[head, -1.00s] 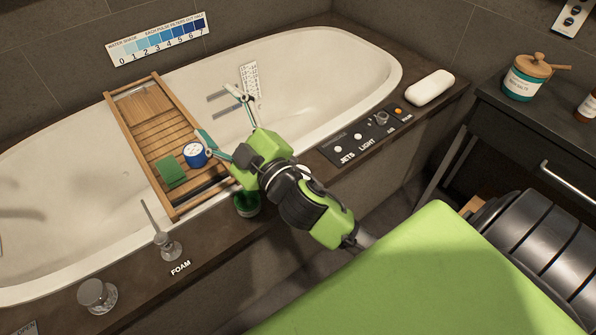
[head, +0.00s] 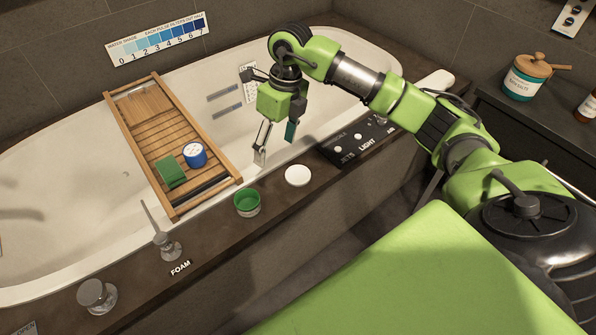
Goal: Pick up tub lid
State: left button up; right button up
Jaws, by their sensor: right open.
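The white round tub lid (head: 297,175) lies flat on the dark ledge along the near side of the bath. A small open green tub (head: 247,202) stands on the same ledge just to its left. My right gripper (head: 275,147) points down with its two fingers spread and nothing between them. It is above and slightly left of the lid, near the bath's inner edge, and apart from the lid. My left gripper is not in the picture.
A wooden tray (head: 147,106) spans the bath, holding a green block (head: 171,172) and a blue-and-white round container (head: 196,154). A control panel (head: 345,150) lies right of the lid. A foam spout (head: 168,245) and knob (head: 97,296) stand further left.

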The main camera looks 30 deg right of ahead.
jog(key=d+r+h, duration=0.1)
jog(key=d+h, duration=0.1)
jog(key=d, duration=0.3)
jog(key=b, duration=0.1)
send_over(298, 174)
jog(key=shift+m+g, duration=0.3)
jog(key=f, duration=0.7)
jog(key=shift+a, duration=0.25)
jog(key=f, duration=0.6)
jog(key=shift+d+f+b, duration=0.25)
jog(key=shift+f+b, duration=0.05)
jog(key=shift+b, duration=0.1)
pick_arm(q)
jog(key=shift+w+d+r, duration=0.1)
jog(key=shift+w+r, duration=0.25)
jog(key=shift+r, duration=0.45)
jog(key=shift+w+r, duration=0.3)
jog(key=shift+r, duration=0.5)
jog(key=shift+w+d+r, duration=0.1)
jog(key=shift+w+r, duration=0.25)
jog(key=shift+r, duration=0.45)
pick_arm(e)
jog(key=c, duration=0.8)
